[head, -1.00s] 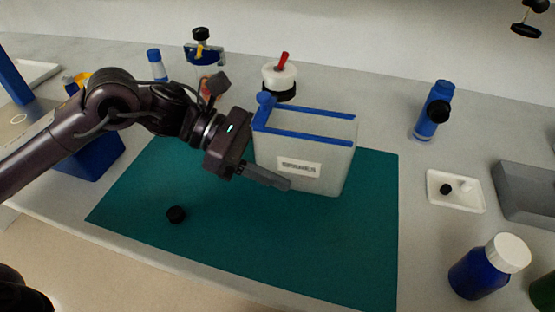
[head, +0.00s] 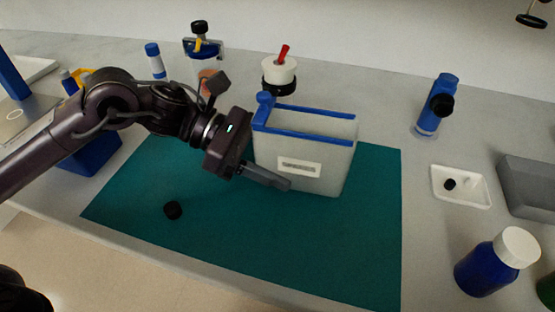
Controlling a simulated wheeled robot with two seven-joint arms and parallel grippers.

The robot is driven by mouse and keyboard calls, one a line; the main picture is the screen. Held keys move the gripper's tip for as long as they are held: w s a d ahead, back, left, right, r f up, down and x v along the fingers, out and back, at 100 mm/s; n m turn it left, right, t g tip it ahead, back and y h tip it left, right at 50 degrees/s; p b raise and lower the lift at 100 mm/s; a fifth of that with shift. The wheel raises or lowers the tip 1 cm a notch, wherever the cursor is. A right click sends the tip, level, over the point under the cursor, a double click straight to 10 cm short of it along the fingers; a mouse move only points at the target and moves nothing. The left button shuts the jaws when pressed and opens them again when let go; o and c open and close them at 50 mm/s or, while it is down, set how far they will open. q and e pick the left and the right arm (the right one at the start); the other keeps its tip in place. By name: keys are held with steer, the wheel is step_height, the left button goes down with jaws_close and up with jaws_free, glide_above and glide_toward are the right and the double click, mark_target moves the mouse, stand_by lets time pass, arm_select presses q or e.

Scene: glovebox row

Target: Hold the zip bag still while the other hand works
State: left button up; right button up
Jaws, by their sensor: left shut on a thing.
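The zip bag (head: 335,160) stands upright on the green mat (head: 250,240), pale and see-through with blue strips along its open top and a white label on its front. A blue slider sits at the top left corner. My left gripper (head: 268,178) is at the bag's lower left side and is shut on it. One finger shows across the front, just below and left of the label; the other finger is hidden. My right gripper is not in view.
A black cap (head: 173,210) lies on the mat's left part. A white tray (head: 479,197) with small pieces and a blue bottle (head: 484,270) with a white lid stand at right. A white-topped container (head: 280,72) stands behind the bag. The mat's front is clear.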

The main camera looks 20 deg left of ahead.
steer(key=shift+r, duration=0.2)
arm_select(q)
steer(key=shift+f+b, duration=1.1)
steer(key=shift+b, duration=0.25)
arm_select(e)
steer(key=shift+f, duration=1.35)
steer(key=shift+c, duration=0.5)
